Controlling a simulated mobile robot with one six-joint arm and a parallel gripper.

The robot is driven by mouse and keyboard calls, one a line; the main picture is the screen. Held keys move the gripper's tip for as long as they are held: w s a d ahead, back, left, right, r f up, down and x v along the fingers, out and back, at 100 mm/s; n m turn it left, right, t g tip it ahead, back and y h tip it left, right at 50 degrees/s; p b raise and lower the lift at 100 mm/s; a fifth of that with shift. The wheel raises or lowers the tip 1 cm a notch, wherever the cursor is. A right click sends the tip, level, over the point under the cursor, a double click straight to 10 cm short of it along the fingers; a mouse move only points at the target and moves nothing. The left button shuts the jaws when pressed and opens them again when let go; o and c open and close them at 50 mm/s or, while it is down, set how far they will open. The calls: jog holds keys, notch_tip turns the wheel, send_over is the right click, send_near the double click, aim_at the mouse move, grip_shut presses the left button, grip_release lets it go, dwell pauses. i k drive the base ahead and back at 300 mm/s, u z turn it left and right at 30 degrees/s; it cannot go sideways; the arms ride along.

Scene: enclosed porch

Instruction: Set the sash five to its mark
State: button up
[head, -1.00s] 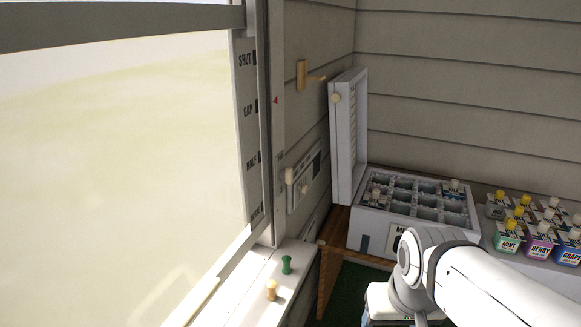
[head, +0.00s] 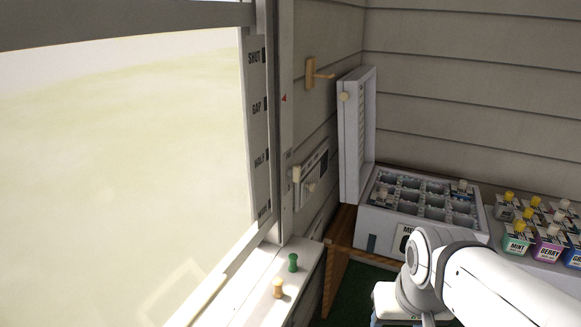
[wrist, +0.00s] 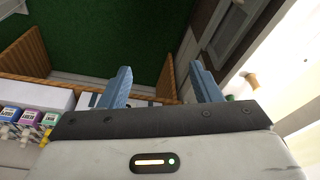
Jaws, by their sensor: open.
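The window sash (head: 130,22) fills the left of the head view, its grey rail across the top. A strip with marks (head: 257,120) runs down its right side, reading SHUT, GAP, HALF and a lowest word that is hard to read. A small red pointer (head: 284,98) on the frame beside it is level with just above GAP. My gripper (wrist: 162,85) shows in the wrist view with two blue fingers apart and nothing between them. It is away from the sash; its fingers are not clear in the head view.
A green peg (head: 293,262) and a tan peg (head: 278,287) stand on the white sill (head: 262,300). A wooden hook (head: 312,74) is on the wall. An open compartment case (head: 372,222) sits at the right, beside several labelled bottles (head: 517,238). Green floor (wrist: 110,40) lies below.

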aim_at(260, 53)
jog(key=u, duration=1.05)
jog(key=k, duration=1.5)
jog(key=u, duration=0.55)
jog(key=i, duration=1)
jog(key=u, duration=0.05)
